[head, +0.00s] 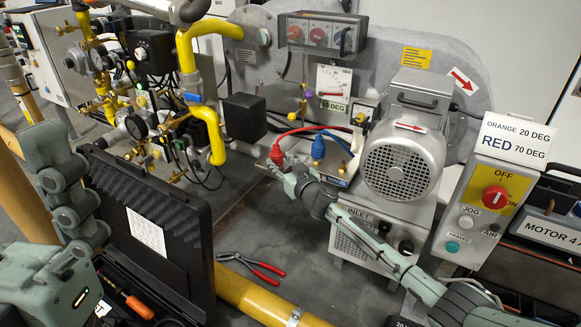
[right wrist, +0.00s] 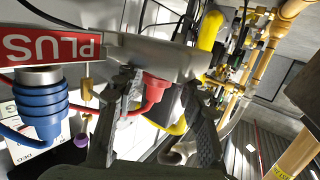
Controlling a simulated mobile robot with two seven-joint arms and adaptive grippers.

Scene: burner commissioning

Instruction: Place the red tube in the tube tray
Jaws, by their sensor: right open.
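The red tube (head: 298,132) runs from a red elbow end (head: 276,154) at the burner's front edge, behind the blue fitting, towards the blower. My right gripper (head: 284,168) is right at that red end. In the right wrist view the red elbow end (right wrist: 152,92) shows between the two open fingers (right wrist: 160,88), seemingly seated on a grey metal part; contact cannot be told. A blue ribbed fitting (head: 318,149) stands just right of it; it also shows in the wrist view (right wrist: 40,108). My left arm shows at the left, without its gripper. I cannot make out the tube tray.
An open black case (head: 150,290) with an orange-handled screwdriver (head: 138,304) is at the lower left. Red-handled pliers (head: 262,268) lie on the floor beside a yellow pipe (head: 262,304). Yellow gas piping (head: 188,55) stands behind. A control box (head: 492,190) is at right.

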